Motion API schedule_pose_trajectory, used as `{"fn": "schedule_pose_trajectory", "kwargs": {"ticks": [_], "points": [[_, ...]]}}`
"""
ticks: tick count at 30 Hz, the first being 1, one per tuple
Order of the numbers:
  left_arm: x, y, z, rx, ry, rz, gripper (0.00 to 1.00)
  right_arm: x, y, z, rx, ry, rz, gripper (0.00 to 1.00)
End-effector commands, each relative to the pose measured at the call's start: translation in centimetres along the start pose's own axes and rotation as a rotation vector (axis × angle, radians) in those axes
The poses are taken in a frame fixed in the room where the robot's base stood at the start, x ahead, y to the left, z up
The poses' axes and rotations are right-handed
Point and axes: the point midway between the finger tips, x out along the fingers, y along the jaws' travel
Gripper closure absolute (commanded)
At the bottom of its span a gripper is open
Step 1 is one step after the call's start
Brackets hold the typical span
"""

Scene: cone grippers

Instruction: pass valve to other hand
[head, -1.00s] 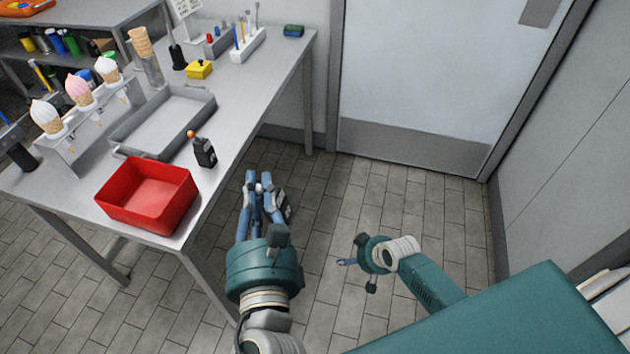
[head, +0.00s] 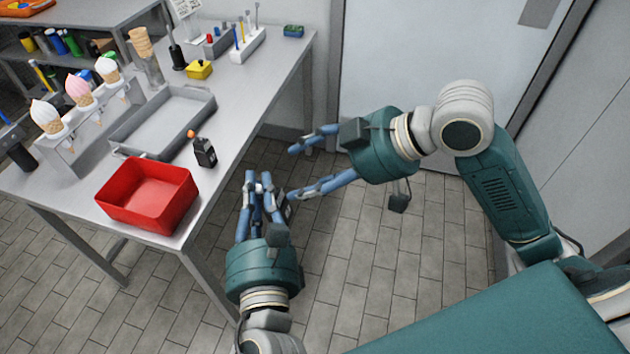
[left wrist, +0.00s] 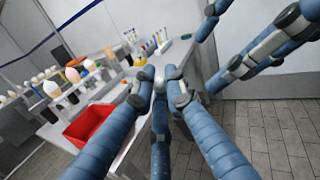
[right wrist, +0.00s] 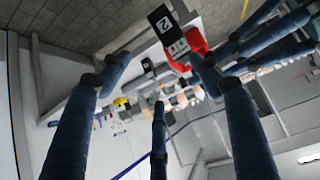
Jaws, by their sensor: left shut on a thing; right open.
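My left gripper (head: 257,192) is shut, with a black block (right wrist: 164,22) at its fingers. The block has a white label marked 2 in the right wrist view, and I take it to be the valve. In the head view it shows only as a small dark shape at the right of the fingers, partly hidden. My right gripper (head: 312,165) is open and empty. Its fingers point left, spread just beyond and to the right of the left fingertips. They also show in the left wrist view (left wrist: 222,38). I cannot tell whether they touch the block.
The metal table (head: 232,110) is left of both grippers. On it are a red bin (head: 148,196), a grey tray (head: 165,120), a black device with an orange knob (head: 204,152) and an ice cream cone rack. A door (head: 440,60) stands behind; the floor between is clear.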

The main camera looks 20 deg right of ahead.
Motion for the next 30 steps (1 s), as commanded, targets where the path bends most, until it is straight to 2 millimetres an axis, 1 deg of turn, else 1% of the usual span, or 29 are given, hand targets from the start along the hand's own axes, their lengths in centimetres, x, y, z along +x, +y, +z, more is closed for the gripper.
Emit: {"fn": "schedule_pose_trajectory", "kwargs": {"ticks": [1, 3, 6, 8, 11, 21, 24, 27, 30], "points": [[0.0, 0.0, 0.1, 0.0, -0.001, 0.0, 1.0, -0.9, -1.1, 0.0, -0.046, -0.011, -0.004, 0.36], [0.0, 0.0, 0.1, 0.0, -0.001, 0.0, 1.0, -1.7, -2.2, 0.1, -0.088, -0.024, -0.011, 0.36], [0.0, 0.0, 0.1, 0.0, -0.001, 0.0, 1.0, -2.0, -3.0, 0.4, -0.118, -0.037, -0.017, 0.36], [0.0, 0.0, 0.1, 0.0, -0.001, 0.0, 1.0, -1.7, -3.2, 0.4, -0.123, -0.039, -0.02, 0.36], [0.0, 0.0, 0.1, 0.0, -0.001, 0.0, 1.0, -0.6, -3.3, 0.5, -0.121, -0.039, -0.024, 0.36], [0.0, 0.0, 0.1, 0.0, -0.001, 0.0, 1.0, 5.8, -3.4, 0.7, -0.118, -0.039, -0.023, 0.36], [0.0, 0.0, 0.1, 0.0, -0.001, 0.0, 1.0, 7.4, -3.4, 0.7, -0.119, -0.038, -0.022, 0.36], [0.0, 0.0, 0.1, -0.001, -0.001, 0.0, 1.0, 8.6, -3.4, 0.8, -0.12, -0.039, -0.021, 0.36], [0.0, 0.0, 0.1, 0.0, -0.001, 0.0, 1.0, 9.3, -3.4, 0.8, -0.121, -0.037, -0.019, 0.36]]}}
